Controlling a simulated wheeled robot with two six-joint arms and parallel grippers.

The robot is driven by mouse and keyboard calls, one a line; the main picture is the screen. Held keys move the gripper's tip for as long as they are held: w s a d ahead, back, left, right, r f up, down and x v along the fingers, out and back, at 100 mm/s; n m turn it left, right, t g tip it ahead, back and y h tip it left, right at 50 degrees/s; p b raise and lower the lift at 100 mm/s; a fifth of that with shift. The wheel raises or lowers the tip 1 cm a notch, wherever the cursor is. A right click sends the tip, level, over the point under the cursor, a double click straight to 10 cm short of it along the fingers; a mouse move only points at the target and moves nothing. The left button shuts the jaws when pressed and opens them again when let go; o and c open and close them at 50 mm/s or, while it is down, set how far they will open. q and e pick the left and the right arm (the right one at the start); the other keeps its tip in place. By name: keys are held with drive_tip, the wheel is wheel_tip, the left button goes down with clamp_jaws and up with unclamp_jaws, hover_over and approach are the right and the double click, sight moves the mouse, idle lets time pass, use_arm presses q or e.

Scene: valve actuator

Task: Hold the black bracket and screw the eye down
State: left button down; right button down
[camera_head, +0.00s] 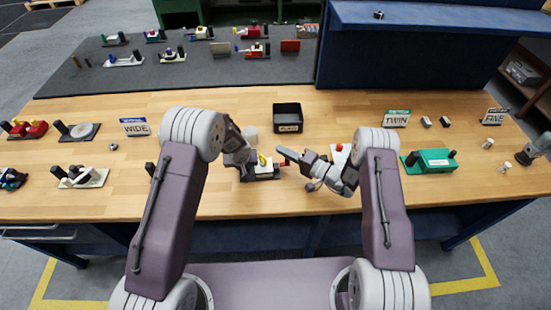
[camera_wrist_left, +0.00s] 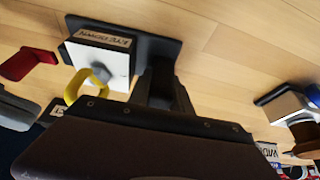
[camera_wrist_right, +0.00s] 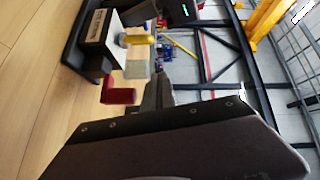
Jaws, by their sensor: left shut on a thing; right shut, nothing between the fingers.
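A fixture on a black base (camera_head: 262,177) stands at the middle of the bench, with a white block (camera_wrist_left: 100,62) that bears a printed label. The yellow eye (camera_wrist_left: 88,80) stands out of the white block; it also shows in the right wrist view (camera_wrist_right: 137,40). My left gripper (camera_head: 243,158) is shut at the left end of the fixture, on the black bracket (camera_wrist_left: 158,75), mostly hidden behind the fingers. My right gripper (camera_head: 282,151) is shut and empty, to the right of the eye and apart from it.
A black bin (camera_head: 288,117) stands behind the fixture. A red piece (camera_wrist_right: 118,93) lies near the fixture in the right wrist view. A green fixture (camera_head: 432,160) stands at the right. Other fixtures and signs line the bench; bare wood lies between them.

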drive_tip(key=s+a, duration=0.1)
drive_tip(key=s+a+f, duration=0.1)
drive_tip(key=a, duration=0.1)
drive_tip(key=shift+s, duration=0.25)
drive_tip(key=shift+s+a, duration=0.25)
drive_tip(key=shift+s, duration=0.3)
idle(0.6)
drive_tip(key=shift+s+a, duration=0.1)
drive_tip(key=m+t+h, duration=0.1)
drive_tip(key=s+a+m+t+h, duration=0.1)
drive_tip(key=a+m+t+h, duration=0.1)
drive_tip(key=shift+s+a+r, duration=0.1)
drive_tip(key=shift+s+a, duration=0.1)
drive_tip(key=shift+s, duration=0.05)
idle(0.6)
drive_tip(key=shift+s+d, duration=0.1)
idle(0.4)
